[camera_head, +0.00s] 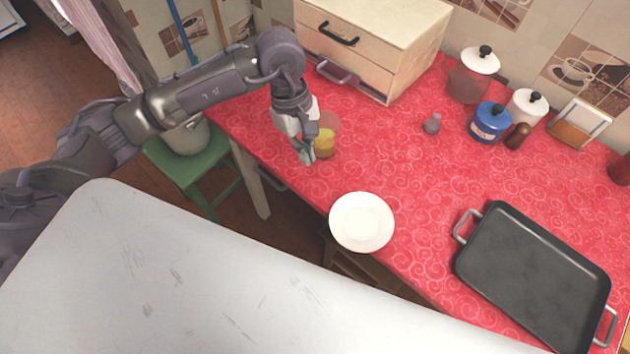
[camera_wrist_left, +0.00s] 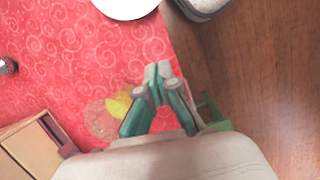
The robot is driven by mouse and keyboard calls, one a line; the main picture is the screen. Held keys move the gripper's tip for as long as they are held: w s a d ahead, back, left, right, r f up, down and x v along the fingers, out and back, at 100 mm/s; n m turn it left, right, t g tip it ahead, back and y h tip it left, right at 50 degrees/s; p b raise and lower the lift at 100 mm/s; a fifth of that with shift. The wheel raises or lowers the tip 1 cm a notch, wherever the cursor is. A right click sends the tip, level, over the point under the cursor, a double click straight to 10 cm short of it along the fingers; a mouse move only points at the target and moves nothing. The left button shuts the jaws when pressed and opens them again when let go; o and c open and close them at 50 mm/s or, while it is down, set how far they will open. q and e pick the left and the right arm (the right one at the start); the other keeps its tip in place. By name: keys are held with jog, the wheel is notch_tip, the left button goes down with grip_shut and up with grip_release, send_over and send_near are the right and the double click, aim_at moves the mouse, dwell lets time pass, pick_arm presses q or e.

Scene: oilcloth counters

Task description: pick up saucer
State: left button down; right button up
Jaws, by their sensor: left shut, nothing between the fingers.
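The white saucer (camera_head: 362,222) lies flat on the red patterned counter (camera_head: 400,165) near its front edge in the head view. Part of it shows at the top of the left wrist view (camera_wrist_left: 126,4). My left gripper (camera_head: 307,158) is above the counter's front edge, left of the saucer and apart from it. In the wrist view the fingertips of my left gripper (camera_wrist_left: 158,72) are together with nothing between them. My right gripper does not show.
A dark roasting pan (camera_head: 535,272) lies right of the saucer. A wooden drawer box (camera_head: 385,50) and several jars (camera_head: 489,122) stand at the back. The counter between saucer and jars is mostly clear.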

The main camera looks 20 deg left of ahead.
aim_at(334, 207)
pick_arm(q)
jog(key=p+x, duration=0.1)
jog(key=x, duration=0.8)
jog(key=shift+s+d+f+p, duration=0.1)
jog(key=shift+d+f+p, duration=0.1)
jog(key=shift+p, duration=0.15)
jog(key=d, duration=0.1)
jog(key=s+d+p, duration=0.1)
jog(key=d, duration=0.1)
jog(key=shift+s+f, duration=0.1)
jog(key=shift+s, duration=0.05)
jog(key=shift+s+d+p, duration=0.2)
jog(key=shift+d+p, duration=0.1)
jog(key=shift+f, duration=0.1)
jog(key=shift+s+d+f+b, duration=0.15)
jog(key=shift+s+d+b, duration=0.15)
jog(key=shift+d+b, duration=0.4)
jog(key=shift+s+d, duration=0.1)
jog(key=shift+d, duration=0.15)
jog(key=shift+a, duration=0.1)
